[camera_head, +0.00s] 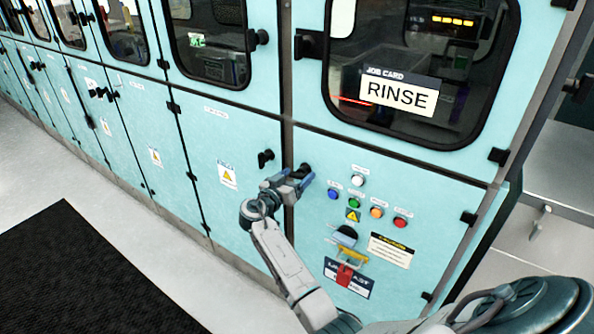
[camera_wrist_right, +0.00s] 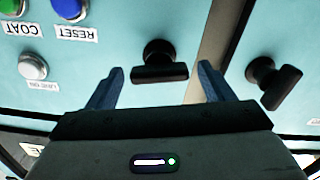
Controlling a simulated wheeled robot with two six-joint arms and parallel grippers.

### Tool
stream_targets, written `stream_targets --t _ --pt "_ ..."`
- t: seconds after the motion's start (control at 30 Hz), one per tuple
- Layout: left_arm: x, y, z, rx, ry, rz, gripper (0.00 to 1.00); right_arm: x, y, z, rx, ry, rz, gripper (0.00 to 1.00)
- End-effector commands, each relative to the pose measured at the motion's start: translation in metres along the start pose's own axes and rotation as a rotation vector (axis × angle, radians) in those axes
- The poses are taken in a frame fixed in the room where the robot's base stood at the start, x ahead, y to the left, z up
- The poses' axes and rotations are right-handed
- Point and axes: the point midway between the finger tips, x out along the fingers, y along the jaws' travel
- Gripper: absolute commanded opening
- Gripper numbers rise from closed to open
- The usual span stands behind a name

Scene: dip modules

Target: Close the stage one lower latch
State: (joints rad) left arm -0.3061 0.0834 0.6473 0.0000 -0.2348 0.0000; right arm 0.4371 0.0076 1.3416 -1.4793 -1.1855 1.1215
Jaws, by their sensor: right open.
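A black lower latch (camera_head: 306,170) sits at the left edge of the panel with coloured buttons, below the RINSE window. In the right wrist view, this latch (camera_wrist_right: 160,68) shows between my fingertips, its bar lying roughly across the picture. My right gripper (camera_head: 293,179) is open in front of it; its blue fingers (camera_wrist_right: 161,72) stand on either side, with no clear contact. A second black latch (camera_head: 265,158) is on the neighbouring door across the grey post; it shows tilted in the right wrist view (camera_wrist_right: 275,84). No stage number is readable. My left gripper is out of view.
Several push buttons (camera_head: 354,202) lie right of the latch. Below them are a grey-blue switch (camera_head: 344,236) and a red tag (camera_head: 344,275). The RINSE card (camera_head: 398,95) is in the window above. A dark mat (camera_head: 85,280) lies on the floor.

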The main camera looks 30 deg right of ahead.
Motion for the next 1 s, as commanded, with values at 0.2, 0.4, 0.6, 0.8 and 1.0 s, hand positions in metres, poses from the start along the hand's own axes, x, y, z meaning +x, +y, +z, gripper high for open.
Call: stream_targets --t 0.2,0.4,0.6,0.8,1.0 --pt "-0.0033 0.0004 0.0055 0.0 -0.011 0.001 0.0 0.0115 0.0002 0.0 0.001 -0.001 0.0 0.75" --pt "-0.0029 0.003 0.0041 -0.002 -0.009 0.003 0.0 0.0115 0.0 0.0006 0.001 -0.001 0.0 0.75" --pt "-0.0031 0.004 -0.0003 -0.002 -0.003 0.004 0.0 0.0112 0.0 0.0006 0.001 -0.001 0.0 0.39" --pt "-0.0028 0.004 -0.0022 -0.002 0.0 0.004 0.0 0.0111 0.0 0.0009 -0.003 -0.001 0.0 0.3" --pt "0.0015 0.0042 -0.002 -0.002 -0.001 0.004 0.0 0.011 -0.0005 0.0022 -0.046 -0.001 0.0 0.3"
